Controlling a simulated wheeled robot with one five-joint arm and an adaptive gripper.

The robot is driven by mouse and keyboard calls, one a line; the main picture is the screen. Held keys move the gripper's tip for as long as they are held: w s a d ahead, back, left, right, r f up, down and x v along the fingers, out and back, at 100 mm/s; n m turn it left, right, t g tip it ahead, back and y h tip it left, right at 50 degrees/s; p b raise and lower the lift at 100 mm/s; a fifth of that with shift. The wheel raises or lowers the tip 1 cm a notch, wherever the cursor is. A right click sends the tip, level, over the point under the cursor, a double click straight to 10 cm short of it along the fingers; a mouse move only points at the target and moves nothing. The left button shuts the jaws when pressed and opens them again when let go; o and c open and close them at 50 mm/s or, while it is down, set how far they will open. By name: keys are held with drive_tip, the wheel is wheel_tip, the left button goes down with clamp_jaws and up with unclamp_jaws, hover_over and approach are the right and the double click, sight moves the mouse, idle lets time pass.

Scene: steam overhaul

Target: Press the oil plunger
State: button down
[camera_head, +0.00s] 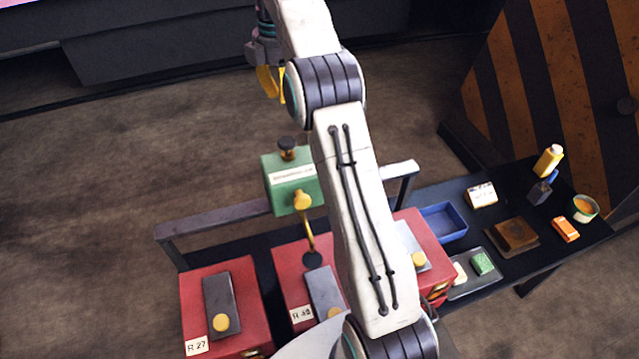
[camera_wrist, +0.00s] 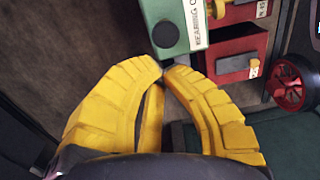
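The green oil box (camera_head: 290,182) with a white label stands behind the red boxes in the head view. A dark round plunger knob (camera_head: 286,145) sticks up from its top, and a brass spout hangs at its front. My gripper (camera_head: 272,98) is above and behind the knob, apart from it in that view. In the wrist view, the green box (camera_wrist: 190,12) and its dark round knob (camera_wrist: 166,34) are at the top. The yellow fingertips (camera_wrist: 165,69) come together just below the knob, with nothing seen between them. Any contact with the box cannot be told.
Red boxes (camera_head: 222,290) with grey plates and brass knobs stand in front of the oil box. A dark table (camera_head: 520,270) at right holds a blue tray (camera_head: 441,222), a yellow bottle (camera_head: 549,160) and small items. A striped panel (camera_head: 560,80) stands behind it.

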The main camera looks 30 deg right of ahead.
drive_tip(key=w+f, duration=0.2)
drive_tip(key=w, duration=0.1)
wheel_tip(320, 180, up, 5)
hover_over(286, 138)
idle(0.4)
drive_tip(key=shift+f, duration=0.15)
drive_tip(key=shift+f+b, duration=2.55)
drive_tip(key=shift+f, duration=4.25)
